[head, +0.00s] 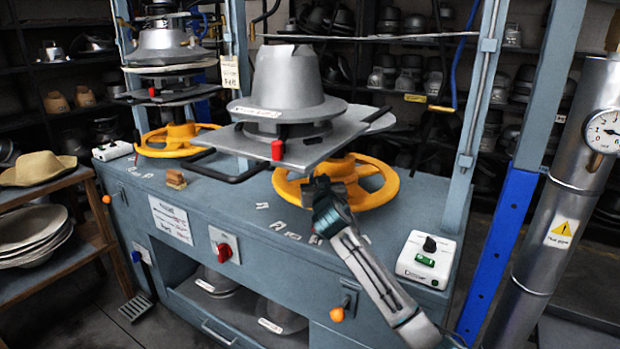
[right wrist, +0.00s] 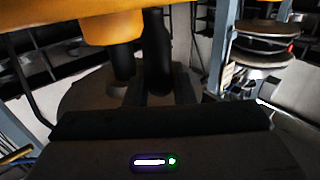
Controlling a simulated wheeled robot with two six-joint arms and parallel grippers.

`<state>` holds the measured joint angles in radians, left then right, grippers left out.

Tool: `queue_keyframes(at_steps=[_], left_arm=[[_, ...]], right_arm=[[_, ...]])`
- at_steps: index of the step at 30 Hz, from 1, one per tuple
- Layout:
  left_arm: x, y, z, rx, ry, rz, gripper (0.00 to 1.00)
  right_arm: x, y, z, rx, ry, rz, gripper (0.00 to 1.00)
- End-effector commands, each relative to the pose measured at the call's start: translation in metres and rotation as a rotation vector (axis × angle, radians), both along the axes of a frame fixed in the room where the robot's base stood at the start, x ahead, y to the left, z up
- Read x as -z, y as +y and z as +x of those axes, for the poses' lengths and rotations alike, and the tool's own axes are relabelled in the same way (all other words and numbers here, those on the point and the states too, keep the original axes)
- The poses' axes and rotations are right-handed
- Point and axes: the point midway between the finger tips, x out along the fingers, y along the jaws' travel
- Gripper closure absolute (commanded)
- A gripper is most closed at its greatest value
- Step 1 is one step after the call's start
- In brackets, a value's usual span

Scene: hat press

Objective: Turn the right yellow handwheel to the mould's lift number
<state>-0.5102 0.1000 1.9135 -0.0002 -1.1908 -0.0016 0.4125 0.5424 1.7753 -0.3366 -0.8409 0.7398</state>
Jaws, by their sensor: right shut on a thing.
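The right yellow handwheel (head: 386,186) lies flat on the blue-grey bench, under the right press plate (head: 322,148). A grey hat-shaped mould (head: 286,85) stands on that plate, with a white label (head: 257,112) too small to read. My right gripper (head: 322,188) is shut on the front rim of the right handwheel. The gripper hides part of that rim. In the right wrist view the yellow wheel (right wrist: 110,25) fills the top edge, close above the dark gripper body. My left gripper is not in view.
A second yellow handwheel (head: 165,150) sits under the left press. A white placard (head: 170,220) and a red switch (head: 225,251) are on the bench front. A white control box (head: 426,258) stands at the bench's right end. A silver pipe with a dial gauge (head: 606,130) rises at right.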

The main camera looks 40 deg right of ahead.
Motion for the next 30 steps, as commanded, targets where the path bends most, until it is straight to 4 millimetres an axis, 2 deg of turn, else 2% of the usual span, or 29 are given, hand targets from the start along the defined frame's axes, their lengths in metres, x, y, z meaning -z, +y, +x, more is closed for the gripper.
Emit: queue_keyframes(at_steps=[17,18,20,30], left_arm=[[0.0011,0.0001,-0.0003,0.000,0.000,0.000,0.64],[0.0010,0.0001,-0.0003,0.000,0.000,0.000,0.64],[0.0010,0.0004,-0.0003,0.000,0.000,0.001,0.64],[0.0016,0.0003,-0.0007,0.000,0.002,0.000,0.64]], right_arm=[[0.0030,-0.0060,-0.0058,0.008,0.008,-0.002,1.00],[0.0029,-0.0060,-0.0058,0.008,0.008,-0.002,0.70],[0.0026,-0.0059,-0.0057,0.008,0.007,-0.002,0.59],[0.0017,-0.0033,-0.0082,0.005,0.004,-0.001,0.59]])
